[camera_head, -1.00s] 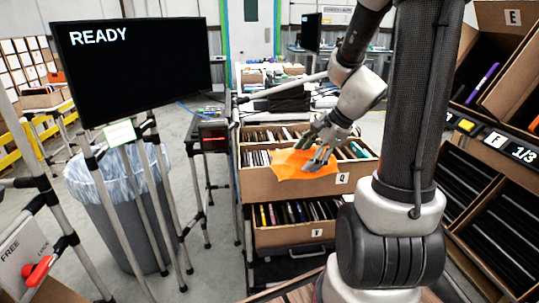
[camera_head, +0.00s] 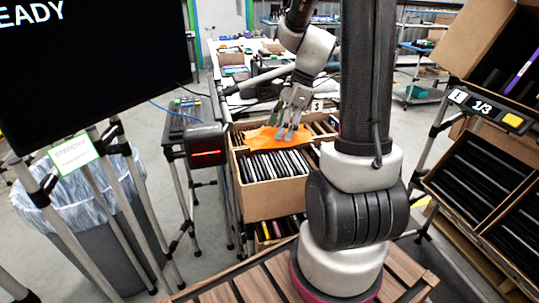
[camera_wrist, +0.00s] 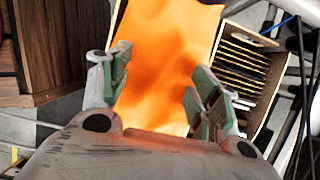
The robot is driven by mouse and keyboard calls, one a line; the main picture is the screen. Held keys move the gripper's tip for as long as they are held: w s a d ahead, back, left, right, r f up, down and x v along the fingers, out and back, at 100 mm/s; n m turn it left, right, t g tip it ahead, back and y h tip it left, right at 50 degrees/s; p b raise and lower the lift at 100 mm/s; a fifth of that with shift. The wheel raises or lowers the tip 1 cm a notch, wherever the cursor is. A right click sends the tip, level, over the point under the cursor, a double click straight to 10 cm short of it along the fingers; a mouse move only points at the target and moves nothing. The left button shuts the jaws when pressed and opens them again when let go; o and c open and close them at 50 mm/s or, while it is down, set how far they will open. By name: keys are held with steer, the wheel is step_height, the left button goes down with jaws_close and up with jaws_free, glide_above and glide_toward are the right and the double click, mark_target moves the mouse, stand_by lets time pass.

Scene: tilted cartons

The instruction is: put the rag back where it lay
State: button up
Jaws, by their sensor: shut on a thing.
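The orange rag (camera_head: 262,136) is bunched flat in the head view, over the far part of an upper cardboard carton (camera_head: 272,203) filled with upright thin items. I cannot tell if it touches them. My gripper (camera_head: 287,132) is shut on the rag and points down at it. In the wrist view the rag (camera_wrist: 165,45) spreads between and beyond my green-padded fingers (camera_wrist: 157,85). The cloth's pinched part is hard to make out there.
A lower carton (camera_head: 263,240) with coloured items sits beneath. A scanner-like box with a red light (camera_head: 206,148) is left of the cartons. A black screen (camera_head: 90,65) and lined bin (camera_head: 85,235) stand left. Tilted cartons (camera_head: 480,190) stand right.

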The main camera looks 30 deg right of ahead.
mark_target(275, 164)
step_height(275, 164, down, 10)
steer(key=shift+w+r, duration=0.1)
stand_by(0.4)
steer(key=o, duration=1.1)
steer(key=shift+c, duration=0.2)
steer(key=v, duration=1.2)
steer(key=shift+a+r, duration=0.2)
steer(key=s+a+r+n+t+h, duration=0.1)
steer(key=s+r+n, duration=0.4)
steer(key=n, duration=0.5)
steer(key=s+a+r+n+t+h, duration=0.2)
steer(key=s+a+r+n, duration=0.4)
steer(key=s+n, duration=0.4)
steer(key=shift+a+r+n+h, duration=0.15)
steer(key=shift+a+n+h, duration=0.2)
steer(key=shift+n+h, duration=0.3)
